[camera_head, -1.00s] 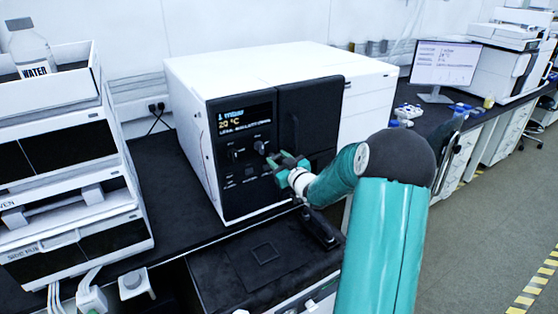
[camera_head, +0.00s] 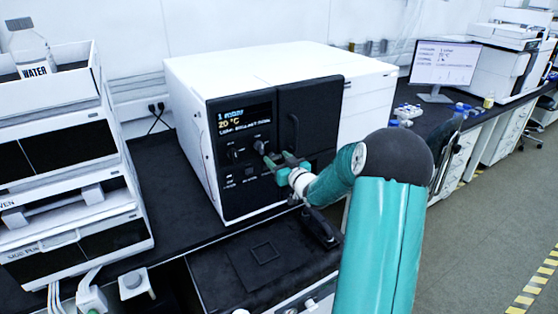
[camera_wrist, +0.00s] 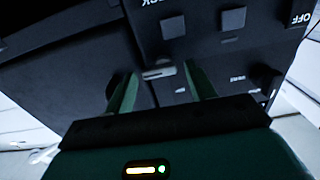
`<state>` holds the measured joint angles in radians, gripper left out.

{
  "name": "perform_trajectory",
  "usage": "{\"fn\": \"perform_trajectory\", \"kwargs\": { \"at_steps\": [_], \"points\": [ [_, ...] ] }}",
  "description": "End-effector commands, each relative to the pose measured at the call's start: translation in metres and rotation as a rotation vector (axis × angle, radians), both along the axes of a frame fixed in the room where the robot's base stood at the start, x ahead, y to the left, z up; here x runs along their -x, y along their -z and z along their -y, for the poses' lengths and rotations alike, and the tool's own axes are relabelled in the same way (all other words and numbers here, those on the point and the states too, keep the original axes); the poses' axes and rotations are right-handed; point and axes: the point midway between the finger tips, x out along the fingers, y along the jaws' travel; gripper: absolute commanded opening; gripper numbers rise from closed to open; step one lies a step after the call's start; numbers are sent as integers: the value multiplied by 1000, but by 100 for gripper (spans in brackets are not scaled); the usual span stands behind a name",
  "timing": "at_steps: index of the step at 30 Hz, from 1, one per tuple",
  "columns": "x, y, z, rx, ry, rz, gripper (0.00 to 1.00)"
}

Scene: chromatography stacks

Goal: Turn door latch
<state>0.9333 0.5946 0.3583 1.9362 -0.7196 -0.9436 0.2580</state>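The white instrument (camera_head: 250,70) stands on the bench with a dark front. Its black door (camera_head: 310,112) is closed and has a vertical handle. My gripper (camera_head: 277,160) is at the front panel, by the door's left edge and just below a round knob (camera_head: 259,146). In the wrist view, my gripper (camera_wrist: 160,82) is open, its two green fingers apart. A small pale latch bar (camera_wrist: 158,72) shows between the fingers, near the seam beside the door. Whether a finger touches it, I cannot tell. In the head view the gripper hides the latch.
Square buttons (camera_wrist: 232,19) sit on the panel near the fingers. A stack of white modules (camera_head: 70,190) with a water bottle (camera_head: 30,48) on top stands at left. A monitor (camera_head: 446,63) stands on the bench at right. Open floor (camera_head: 480,220) lies at right.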

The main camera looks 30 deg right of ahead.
Motion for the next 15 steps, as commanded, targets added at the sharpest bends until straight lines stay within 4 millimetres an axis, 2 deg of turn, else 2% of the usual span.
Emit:
{"fn": "perform_trajectory", "kwargs": {
  "at_steps": [10,15],
  "points": [
    [2,0,0,2,0,0,60],
    [20,0,0,3,2,-1,60]
  ]
}}
